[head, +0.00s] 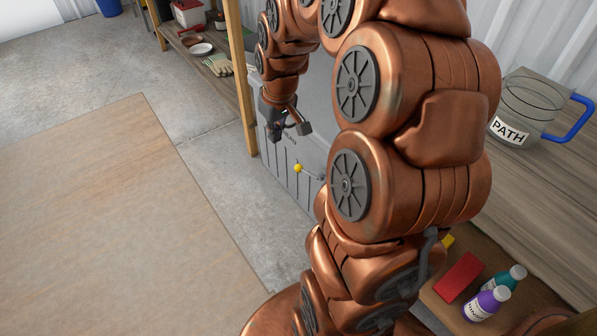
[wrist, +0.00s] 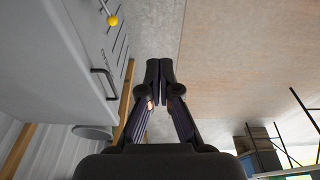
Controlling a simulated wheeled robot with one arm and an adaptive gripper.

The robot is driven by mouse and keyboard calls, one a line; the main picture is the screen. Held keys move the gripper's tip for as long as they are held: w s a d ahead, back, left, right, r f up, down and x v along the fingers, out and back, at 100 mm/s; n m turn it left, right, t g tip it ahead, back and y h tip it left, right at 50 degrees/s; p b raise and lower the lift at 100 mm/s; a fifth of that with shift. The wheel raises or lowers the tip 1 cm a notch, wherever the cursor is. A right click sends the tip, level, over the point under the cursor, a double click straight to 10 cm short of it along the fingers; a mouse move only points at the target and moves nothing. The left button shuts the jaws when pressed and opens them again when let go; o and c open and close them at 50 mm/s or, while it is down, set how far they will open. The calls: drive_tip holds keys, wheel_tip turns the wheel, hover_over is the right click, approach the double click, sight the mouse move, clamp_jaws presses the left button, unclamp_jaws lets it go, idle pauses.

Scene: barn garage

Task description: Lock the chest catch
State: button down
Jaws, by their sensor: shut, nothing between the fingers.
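The grey chest (head: 282,158) stands behind my arm in the head view, partly hidden by it. Its front carries several dark slots and a lever with a yellow ball knob (head: 297,168). In the wrist view the chest (wrist: 48,65) fills the left side, with the yellow knob (wrist: 112,20) at the top. A dark bar handle (wrist: 103,84) sits lower on the same face. I cannot tell which part is the catch. My gripper (wrist: 159,68) is shut and empty, its fingertips together. They appear to the right of the handle, apart from it and the knob.
A wooden post (head: 242,75) and a low shelf with gloves (head: 217,65) stand left of the chest. A wooden bench (head: 545,120) holds a jug labelled PATH (head: 520,112) at right. Open concrete floor (head: 215,170) and a wooden board (head: 100,210) lie at left.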

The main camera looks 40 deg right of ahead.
drive_tip(key=t+b, duration=0.1)
drive_tip(key=b, duration=0.7)
hover_over(297, 165)
drive_tip(key=s+a, duration=0.3)
drive_tip(key=s, duration=0.1)
wheel_tip(297, 165, down, 12)
drive_tip(key=shift+s+d+f+m+h, duration=0.1)
drive_tip(key=shift+d+m+h, duration=0.3)
drive_tip(key=shift+d+h, duration=0.1)
drive_tip(key=b+x, duration=0.2)
drive_tip(key=x, duration=0.2)
drive_tip(key=b+x, duration=0.1)
drive_tip(key=x, duration=0.3)
drive_tip(key=b+x, duration=0.2)
drive_tip(key=x, duration=0.2)
drive_tip(key=shift+s+d+f+b, duration=0.1)
drive_tip(key=shift+s+f+b, duration=0.05)
drive_tip(key=shift+f+b, duration=0.25)
drive_tip(key=shift+d+f, duration=0.15)
drive_tip(key=shift+f, duration=0.4)
